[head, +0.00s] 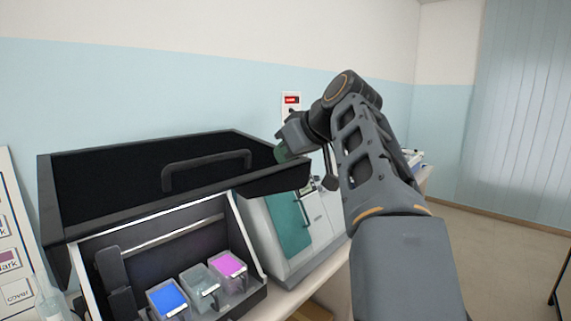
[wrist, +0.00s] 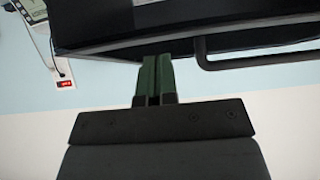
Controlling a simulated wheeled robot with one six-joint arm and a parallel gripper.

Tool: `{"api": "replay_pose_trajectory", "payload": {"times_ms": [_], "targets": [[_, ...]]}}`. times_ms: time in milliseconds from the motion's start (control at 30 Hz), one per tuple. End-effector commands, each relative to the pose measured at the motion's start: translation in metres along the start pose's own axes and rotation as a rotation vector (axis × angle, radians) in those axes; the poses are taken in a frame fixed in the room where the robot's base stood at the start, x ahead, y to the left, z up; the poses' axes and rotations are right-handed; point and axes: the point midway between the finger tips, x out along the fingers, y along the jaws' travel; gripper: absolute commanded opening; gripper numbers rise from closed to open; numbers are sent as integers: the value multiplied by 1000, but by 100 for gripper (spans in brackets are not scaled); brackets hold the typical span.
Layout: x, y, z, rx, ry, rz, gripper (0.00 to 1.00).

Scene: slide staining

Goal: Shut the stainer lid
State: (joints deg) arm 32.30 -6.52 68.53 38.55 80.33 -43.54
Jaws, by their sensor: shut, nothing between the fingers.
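The stainer (head: 255,285) stands on the bench with its black lid (head: 100,185) raised and its inside showing below. A bar handle (head: 205,163) runs across the lid. My gripper (head: 281,153) is at the lid's far right corner, with green fingers closed together and nothing between them. In the wrist view the shut fingers (wrist: 154,75) reach up to the lid's edge (wrist: 190,40), beside the handle (wrist: 250,62). I cannot tell whether they touch the lid.
Blue (head: 168,299), clear (head: 201,286) and pink (head: 229,268) baths sit inside the stainer. A white device with a teal panel (head: 288,225) stands right of it. A labelled board (head: 12,240) is at the left. Open floor (head: 500,240) lies to the right.

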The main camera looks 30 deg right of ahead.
Motion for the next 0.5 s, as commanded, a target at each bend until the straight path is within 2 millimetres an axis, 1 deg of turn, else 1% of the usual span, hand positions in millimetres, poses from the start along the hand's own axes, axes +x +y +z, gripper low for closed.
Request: {"api": "replay_pose_trajectory", "payload": {"times_ms": [33, 200, 500], "targets": [[4, -1, 4, 0, -1, -2, 0], [11, 0, 11, -1, 0, -1, 0], [14, 0, 14, -1, 1, 0, 0]]}}
